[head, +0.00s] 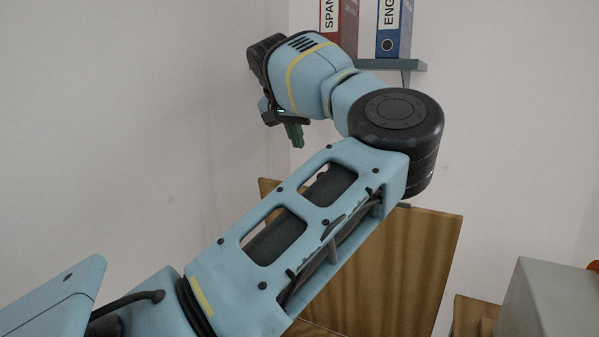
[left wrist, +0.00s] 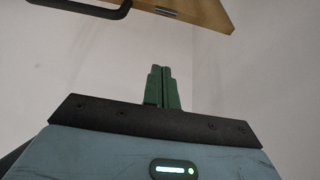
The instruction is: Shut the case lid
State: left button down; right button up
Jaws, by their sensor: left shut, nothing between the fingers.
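A wooden panel (head: 425,250), which looks like the raised case lid, stands tilted up behind my left arm in the head view. My arm covers much of it, and the case body is hidden or cannot be made out. In the left wrist view a wooden panel (left wrist: 205,12) with a metal fitting shows at the top edge, with a black handle (left wrist: 95,10) to its left. My left gripper (head: 297,137) is above and left of the panel, pointing down, apart from it. Its green fingers (left wrist: 163,88) are together and empty. My right gripper is out of view.
A wall shelf (head: 415,65) with a red binder (head: 338,15) and a blue binder (head: 394,28) is behind my wrist. A grey box-like object (head: 550,300) stands at lower right, beside a smaller wooden piece (head: 473,314). Bare walls meet in a corner at the left.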

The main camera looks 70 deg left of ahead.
pick_arm(q)
jog(key=shift+f, duration=0.1)
jog(key=f, duration=0.6)
jog(key=w+a+f, duration=0.1)
jog(key=f, duration=0.2)
jog(key=shift+w, duration=0.1)
jog(key=shift+s+d+f, duration=0.1)
jog(key=shift+s+d, duration=0.1)
jog(key=shift+s, duration=0.1)
